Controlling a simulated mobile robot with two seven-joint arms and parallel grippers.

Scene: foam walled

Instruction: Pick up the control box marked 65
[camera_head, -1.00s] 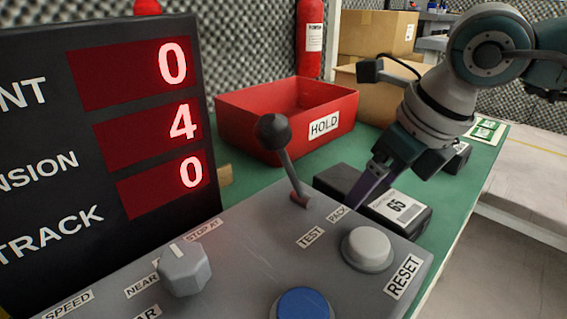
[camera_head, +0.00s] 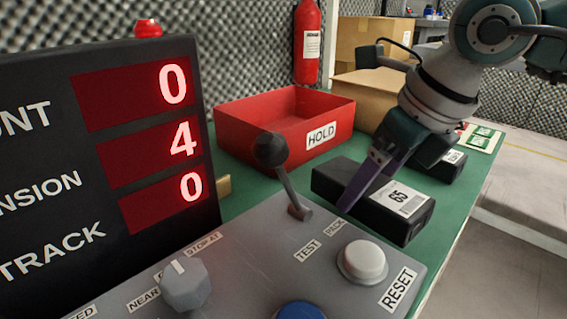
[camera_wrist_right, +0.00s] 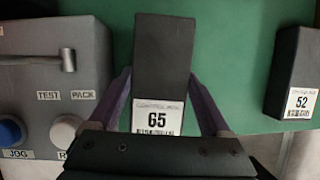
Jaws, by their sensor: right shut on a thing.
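The control box marked 65 (camera_head: 392,213) is a black block with a white label on its top. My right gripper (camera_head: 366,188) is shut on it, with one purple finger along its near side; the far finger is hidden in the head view. In the right wrist view the box (camera_wrist_right: 162,55) lies between the two fingers (camera_wrist_right: 163,98), with its label 65 toward the palm. The box appears slightly above the green table. My left gripper is not in view.
Another black box, marked 52 (camera_wrist_right: 296,70), lies to the right on the green table (camera_wrist_right: 232,60). A grey control panel (camera_head: 240,262) with a lever stands close in front. A red HOLD bin (camera_head: 250,132) and cardboard boxes (camera_head: 365,92) stand behind. A dark display (camera_head: 60,150) fills the left.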

